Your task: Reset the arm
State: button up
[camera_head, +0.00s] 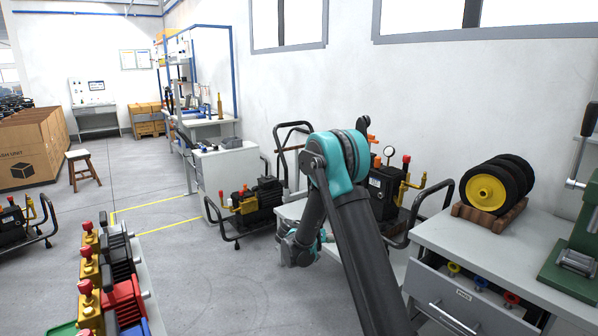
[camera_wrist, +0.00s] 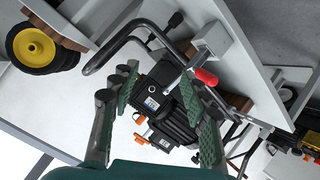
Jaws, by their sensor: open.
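My arm rises from the bottom of the head view, bends at a teal elbow and hangs down on the far side. My gripper (camera_wrist: 160,100) shows in the wrist view with its two green-padded fingers well apart and nothing held between them. A black pump unit (camera_wrist: 165,105) with orange knobs appears beyond the fingers, apart from them as far as I can tell. In the head view the end of my arm is low beside the white cabinet, and its fingers are too small and hidden to make out.
A pump unit (camera_head: 386,190) with a gauge stands behind my elbow. Another pump (camera_head: 256,200) on a cart frame is to the left. A grey workbench (camera_head: 455,240) with an open drawer (camera_head: 450,303) and yellow-hubbed wheels (camera_head: 487,190) is at right. Grey floor (camera_head: 205,270) lies clear at centre left.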

jog(key=s+d+r+n+g+y, duration=0.1)
jog(key=s+d+r+y, duration=0.2)
jog(key=s, duration=0.5)
jog(key=s+d+r+n+g+y, duration=0.1)
jog(key=s+d+r+g+y, duration=0.1)
jog(key=s+d, duration=0.5)
jog(key=s+a+f+n+y, duration=0.1)
jog(key=s+a+y, duration=0.1)
jog(key=s, duration=1)
jog(key=s+a+f+n+y, duration=0.1)
jog(key=s+a+y, duration=0.2)
jog(key=s, duration=0.9)
jog(key=shift+a+f, duration=0.15)
jog(key=shift+f, duration=0.1)
